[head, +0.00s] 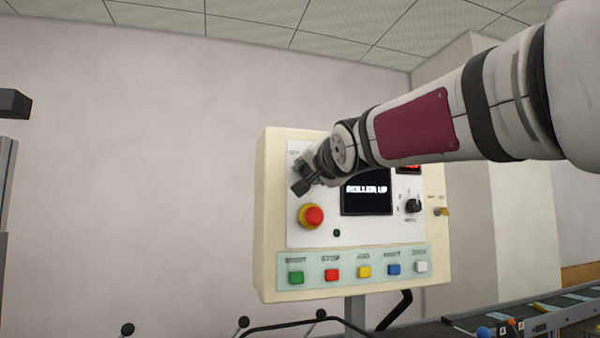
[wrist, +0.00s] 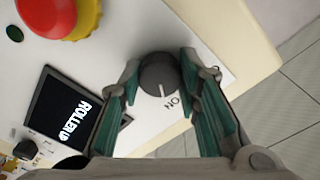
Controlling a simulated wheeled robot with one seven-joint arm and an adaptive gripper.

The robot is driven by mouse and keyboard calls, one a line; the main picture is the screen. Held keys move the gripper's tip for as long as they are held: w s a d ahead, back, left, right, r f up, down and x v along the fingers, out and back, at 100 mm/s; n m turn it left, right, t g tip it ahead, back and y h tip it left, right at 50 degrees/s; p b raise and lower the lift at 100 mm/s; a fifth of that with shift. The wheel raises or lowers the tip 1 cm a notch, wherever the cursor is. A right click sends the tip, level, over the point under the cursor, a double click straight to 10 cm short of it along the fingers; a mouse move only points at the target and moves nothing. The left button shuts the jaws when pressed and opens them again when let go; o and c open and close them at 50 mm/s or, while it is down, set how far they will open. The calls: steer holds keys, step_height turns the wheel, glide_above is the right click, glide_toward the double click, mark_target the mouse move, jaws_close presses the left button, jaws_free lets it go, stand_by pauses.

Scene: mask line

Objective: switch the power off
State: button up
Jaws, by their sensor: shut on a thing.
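The control panel (head: 272,240) is a cream box on a post, with a white face. In the wrist view a round black power knob (wrist: 158,72) sits on the white face near its edge. The letters "ON" are printed beside it, and its white pointer line lies near them. My gripper (wrist: 160,65) has its green-padded fingers on both sides of the knob, shut on it. In the head view my gripper (head: 304,180) is at the panel's upper left and hides the knob.
A red and yellow emergency button (head: 312,216) is below my gripper. A screen (head: 366,196) reads "ROLLER UP". A selector (head: 412,205) is at the right. Several coloured buttons (head: 364,272) line the bottom. A conveyor (head: 545,315) is at the lower right.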

steer(key=n, duration=0.7)
steer(key=shift+n+p, duration=0.4)
steer(key=n+p, duration=0.2)
steer(key=n, duration=0.2)
steer(key=shift+y, duration=0.3)
steer(key=shift+n+p, duration=0.45)
steer(key=shift+n, duration=1.35)
steer(key=o, duration=1.1)
steer(key=shift+o, duration=0.2)
steer(key=v, duration=1.2)
steer(key=shift+f, duration=0.3)
